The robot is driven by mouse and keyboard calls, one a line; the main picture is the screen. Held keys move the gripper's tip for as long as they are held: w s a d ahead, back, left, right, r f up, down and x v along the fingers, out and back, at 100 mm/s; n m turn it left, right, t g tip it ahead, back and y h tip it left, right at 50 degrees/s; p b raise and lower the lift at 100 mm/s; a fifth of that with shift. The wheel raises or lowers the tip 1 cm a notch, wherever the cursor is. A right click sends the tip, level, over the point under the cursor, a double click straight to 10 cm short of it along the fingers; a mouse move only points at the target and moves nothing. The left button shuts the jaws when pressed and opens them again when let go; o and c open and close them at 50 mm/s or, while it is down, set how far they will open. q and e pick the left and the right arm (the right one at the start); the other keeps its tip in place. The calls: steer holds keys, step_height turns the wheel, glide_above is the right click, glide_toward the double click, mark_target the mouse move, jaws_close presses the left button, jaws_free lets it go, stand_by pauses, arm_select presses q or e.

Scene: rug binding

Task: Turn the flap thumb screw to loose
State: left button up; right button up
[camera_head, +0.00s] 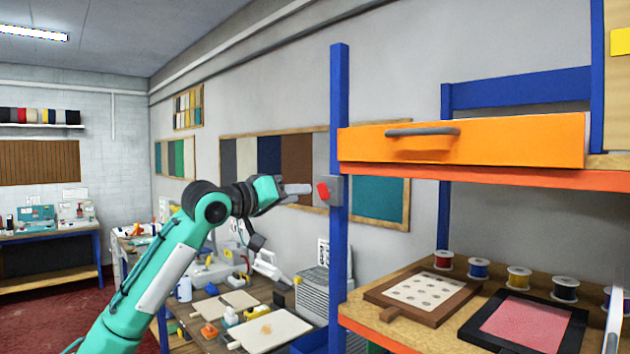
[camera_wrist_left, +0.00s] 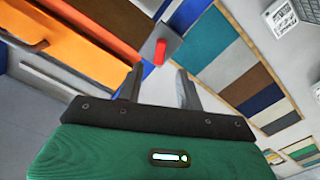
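A red thumb screw (camera_head: 323,191) sits on a small grey block (camera_head: 335,190) on the blue post (camera_head: 339,110), just below the left end of an orange flap (camera_head: 490,143) with a grey handle. In the wrist view the red screw (camera_wrist_left: 160,52) appears upright, ahead of the fingertips and between their lines. My left gripper (camera_head: 308,189) is just left of the screw, pointing at it; it also shows in the wrist view (camera_wrist_left: 158,76) with two fingers apart and nothing between them. Whether a fingertip touches the screw cannot be told. My right gripper is not in view.
An orange-edged shelf (camera_head: 500,178) runs right from the post. Below it, a wooden shelf holds a brown board (camera_head: 424,290), a black-framed red pad (camera_head: 525,325) and several thread spools (camera_head: 519,278). A cluttered workbench (camera_head: 200,335) stands lower left. The wall carries fabric sample panels.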

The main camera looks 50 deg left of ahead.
mark_target(320, 192)
arm_select(q)
steer(key=w+p, duration=0.1)
steer(key=w, duration=0.1)
steer(key=w+p, duration=0.2)
steer(key=w, duration=0.1)
steer(key=shift+r, duration=0.2)
steer(key=shift+w+f+p, duration=0.2)
steer(key=shift+w+p, duration=0.35)
steer(key=shift+w, duration=0.15)
steer(key=shift+c, duration=0.5)
jaws_close()
